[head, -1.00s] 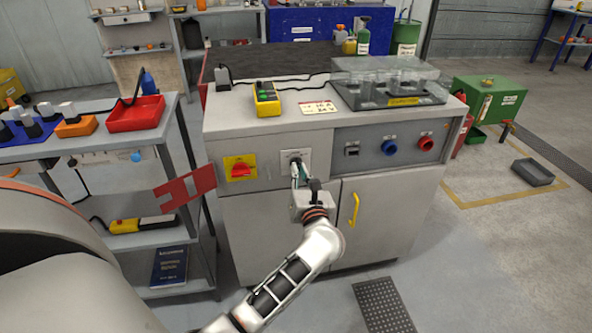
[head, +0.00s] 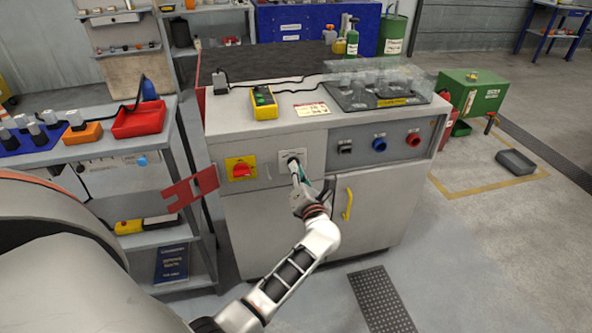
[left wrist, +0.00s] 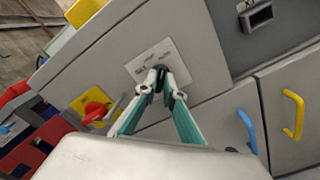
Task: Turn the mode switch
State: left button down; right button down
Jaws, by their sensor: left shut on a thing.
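The mode switch (head: 293,160) is a small dark knob on a pale square plate on the front of the grey cabinet. My left gripper (head: 296,170) reaches up to it from below and is shut on the knob. In the left wrist view the two green-sided fingers (left wrist: 160,82) meet at the dark knob, in front of the tilted-looking pale plate (left wrist: 146,60). The fingertips hide most of the knob, so I cannot read its position. My right gripper is not in view.
A red rotary switch on a yellow plate (head: 240,169) sits just left. Black, blue (head: 379,145) and red sockets are to the right. A yellow door handle (head: 348,204) is below right. A red slotted plate (head: 190,190) juts out at the cabinet's left side.

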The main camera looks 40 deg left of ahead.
pick_arm(q)
jog(key=shift+f, duration=0.1)
jog(key=c, duration=2.2)
grip_release()
jog(key=shift+o, duration=0.2)
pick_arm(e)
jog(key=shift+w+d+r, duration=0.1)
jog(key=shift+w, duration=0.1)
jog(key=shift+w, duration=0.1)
pick_arm(q)
jog(key=v, duration=1.2)
jog(key=shift+s, duration=0.1)
